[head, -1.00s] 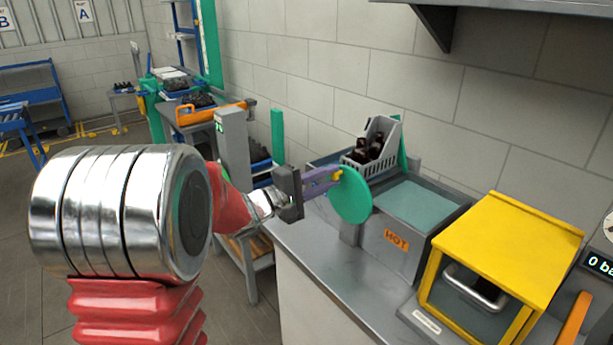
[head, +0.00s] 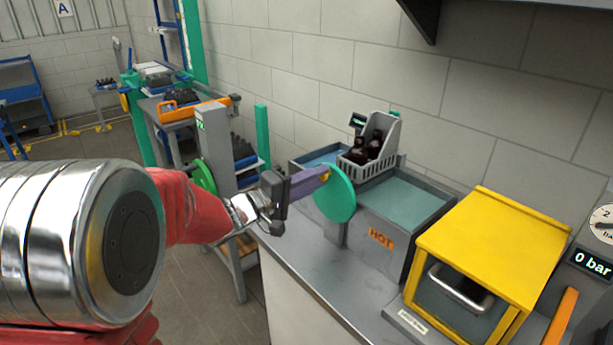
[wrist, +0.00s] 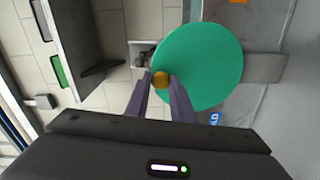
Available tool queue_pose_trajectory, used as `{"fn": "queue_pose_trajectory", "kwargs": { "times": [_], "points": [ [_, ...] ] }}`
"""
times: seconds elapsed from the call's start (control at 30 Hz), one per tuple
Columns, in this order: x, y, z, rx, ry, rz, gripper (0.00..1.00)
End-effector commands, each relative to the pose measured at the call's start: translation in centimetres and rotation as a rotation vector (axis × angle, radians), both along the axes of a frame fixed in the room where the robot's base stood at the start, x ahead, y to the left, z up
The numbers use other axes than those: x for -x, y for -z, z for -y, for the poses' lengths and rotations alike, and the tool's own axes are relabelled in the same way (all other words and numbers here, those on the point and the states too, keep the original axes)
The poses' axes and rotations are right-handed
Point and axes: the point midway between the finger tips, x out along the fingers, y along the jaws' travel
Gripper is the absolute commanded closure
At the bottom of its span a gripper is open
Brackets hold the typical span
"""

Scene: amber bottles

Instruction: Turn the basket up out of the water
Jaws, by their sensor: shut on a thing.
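The grey slotted basket (head: 360,157) holds dark amber bottles (head: 372,146) and stands up above the tank rims. It is over the middle, between the left tank's water (head: 322,158) and the tank marked HOT (head: 409,197). Whether its lower edge touches water is hidden. A round green disc (head: 338,200) is at the tanks' front and also fills the middle of the wrist view (wrist: 208,65). In the wrist view the purple fingers (wrist: 161,82) close around this knob (wrist: 161,78).
A yellow-framed box (head: 505,240) with a metal tray inside stands right of the HOT tank. The grey counter (head: 310,272) is bare in front of the tanks. A grey post (head: 217,150) and racks stand left, behind my arm. A shelf bracket hangs above.

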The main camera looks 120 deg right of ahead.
Motion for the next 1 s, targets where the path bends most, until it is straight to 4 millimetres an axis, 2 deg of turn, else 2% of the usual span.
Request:
{"fn": "queue_pose_trajectory", "kwargs": {
  "times": [0.33,0.37,0.6,0.87,1.0],
  "points": [
    [0.25,0.16,-0.36,-0.001,0.007,0.003,1.00],
    [0.26,0.16,-0.37,-0.001,0.007,0.003,0.77],
    [0.26,0.09,-0.35,0.000,0.006,0.002,0.60],
    [0.19,0.04,-0.34,0.000,0.006,0.001,0.60],
    [-0.47,0.03,-0.35,0.000,0.005,0.002,0.60]
  ]
}}
